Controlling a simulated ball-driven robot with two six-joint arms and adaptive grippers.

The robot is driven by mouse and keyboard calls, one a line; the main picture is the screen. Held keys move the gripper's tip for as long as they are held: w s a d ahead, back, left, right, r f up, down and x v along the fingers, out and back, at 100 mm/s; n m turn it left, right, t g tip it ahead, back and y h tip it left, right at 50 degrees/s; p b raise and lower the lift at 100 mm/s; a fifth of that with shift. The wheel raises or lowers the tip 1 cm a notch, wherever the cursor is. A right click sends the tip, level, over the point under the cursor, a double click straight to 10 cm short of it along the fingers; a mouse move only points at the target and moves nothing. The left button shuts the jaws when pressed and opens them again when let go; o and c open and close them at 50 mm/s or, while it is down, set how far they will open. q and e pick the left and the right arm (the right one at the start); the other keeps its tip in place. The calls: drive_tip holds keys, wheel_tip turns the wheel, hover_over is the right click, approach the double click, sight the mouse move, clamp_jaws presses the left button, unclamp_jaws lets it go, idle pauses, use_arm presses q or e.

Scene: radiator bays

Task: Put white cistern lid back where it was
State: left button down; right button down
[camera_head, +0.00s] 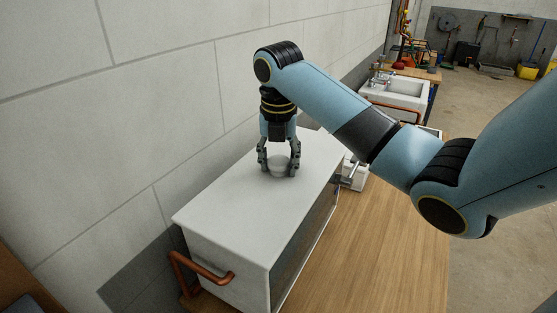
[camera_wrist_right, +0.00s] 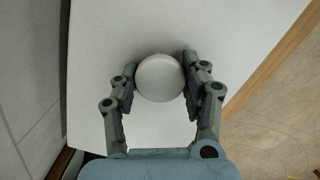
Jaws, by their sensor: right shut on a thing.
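The white cistern lid (camera_head: 235,202) is a flat slab lying on top of the white cistern (camera_head: 222,267), against the wall. I cannot tell whether it is fully seated. A round white knob (camera_head: 279,164) stands up from the lid. My right gripper (camera_head: 279,172) points down from above with its fingers on both sides of the knob, shut on it. In the right wrist view the knob (camera_wrist_right: 160,78) sits between the two fingertips, with the lid (camera_wrist_right: 150,30) spread beneath. My left gripper is not in view.
The cistern stands on a wooden bench (camera_head: 385,235). A copper pipe (camera_head: 200,268) bends at its near left end. A small white box (camera_head: 355,176) with a metal fitting sits right of it. A white sink (camera_head: 396,95) stands farther back. The bench's right part is clear.

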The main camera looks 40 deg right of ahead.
sight(279, 163)
drive_tip(key=shift+f, duration=0.5)
drive_tip(key=c, duration=0.6)
unclamp_jaws()
drive_tip(key=shift+r, duration=0.1)
drive_tip(key=r, duration=0.7)
drive_tip(key=shift+s+a+r, duration=0.15)
drive_tip(key=shift+s+a, duration=0.15)
drive_tip(key=shift+s, duration=0.1)
